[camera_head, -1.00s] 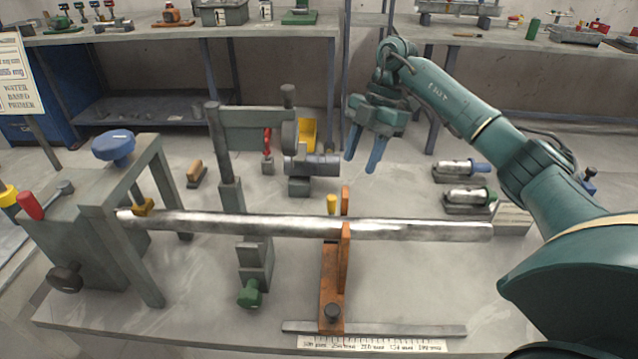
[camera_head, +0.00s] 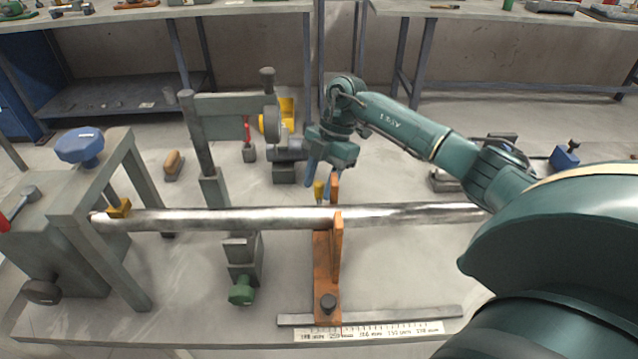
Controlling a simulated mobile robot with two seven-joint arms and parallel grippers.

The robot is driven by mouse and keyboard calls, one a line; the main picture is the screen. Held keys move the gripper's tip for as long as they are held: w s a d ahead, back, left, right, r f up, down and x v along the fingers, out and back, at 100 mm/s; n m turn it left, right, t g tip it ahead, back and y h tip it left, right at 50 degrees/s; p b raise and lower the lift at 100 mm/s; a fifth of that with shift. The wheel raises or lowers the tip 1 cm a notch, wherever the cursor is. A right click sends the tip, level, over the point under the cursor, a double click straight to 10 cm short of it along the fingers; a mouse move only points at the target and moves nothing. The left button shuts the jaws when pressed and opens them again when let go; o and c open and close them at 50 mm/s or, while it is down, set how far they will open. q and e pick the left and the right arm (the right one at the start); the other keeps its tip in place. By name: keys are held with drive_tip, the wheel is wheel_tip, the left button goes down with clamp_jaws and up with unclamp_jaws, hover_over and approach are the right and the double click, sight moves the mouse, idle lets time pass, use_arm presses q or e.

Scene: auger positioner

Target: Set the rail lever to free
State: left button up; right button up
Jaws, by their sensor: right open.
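The lever's base is hidden behind the tube. My left gripper is out of view.
A metal rail (camera_head: 400,315) with a printed scale lies at the front. A frame with a blue knob (camera_head: 80,146) stands at left. My right arm covers the right side.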

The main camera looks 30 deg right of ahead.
drive_tip(key=shift+a+f, duration=0.15)
drive_tip(key=shift+f, duration=0.35)
clamp_jaws()
idle(0.3)
